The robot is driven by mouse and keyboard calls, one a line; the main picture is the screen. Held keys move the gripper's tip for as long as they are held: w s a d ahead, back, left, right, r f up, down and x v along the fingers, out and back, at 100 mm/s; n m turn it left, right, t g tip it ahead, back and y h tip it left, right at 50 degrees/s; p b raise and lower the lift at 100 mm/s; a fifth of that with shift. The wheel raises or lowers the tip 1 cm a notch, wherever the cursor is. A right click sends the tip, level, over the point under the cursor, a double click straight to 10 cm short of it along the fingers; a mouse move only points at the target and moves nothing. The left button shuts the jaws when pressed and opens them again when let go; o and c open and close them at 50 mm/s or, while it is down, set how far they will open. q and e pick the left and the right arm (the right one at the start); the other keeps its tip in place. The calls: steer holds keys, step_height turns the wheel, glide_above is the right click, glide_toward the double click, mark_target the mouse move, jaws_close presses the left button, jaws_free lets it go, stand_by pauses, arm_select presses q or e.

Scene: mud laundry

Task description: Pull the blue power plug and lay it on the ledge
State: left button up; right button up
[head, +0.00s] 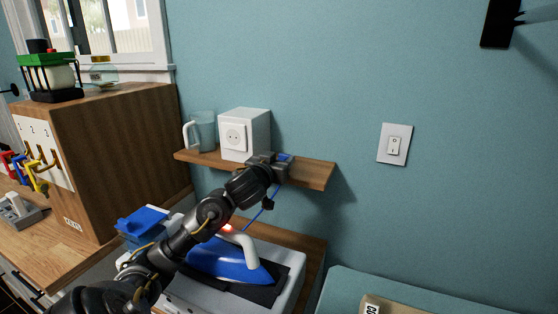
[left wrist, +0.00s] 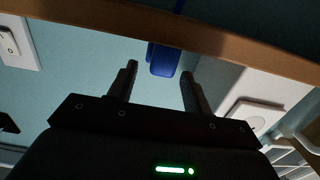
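The blue plug (head: 285,157) is at the ledge (head: 318,174), right of the white socket box (head: 236,138), whose socket face is empty. My left gripper (head: 274,162) is over the ledge beside the plug and partly hides it. In the left wrist view its fingers (left wrist: 160,72) are apart, with the blue plug (left wrist: 162,60) between and just past the tips. I see no finger clearly touching it. A blue cord (head: 256,212) hangs below the ledge toward the iron. My right gripper is not in view.
A glass mug (head: 202,130) stands left of the socket box. Below are a blue iron (head: 228,262) and a blue-lidded item (head: 142,224). A wooden cabinet (head: 130,150) stands left. A light switch (head: 395,144) is on the wall. The ledge's right end is clear.

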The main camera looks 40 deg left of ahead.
arm_select(q)
steer(key=p+v, duration=0.1)
steer(key=v, duration=1)
steer(key=shift+w, duration=0.1)
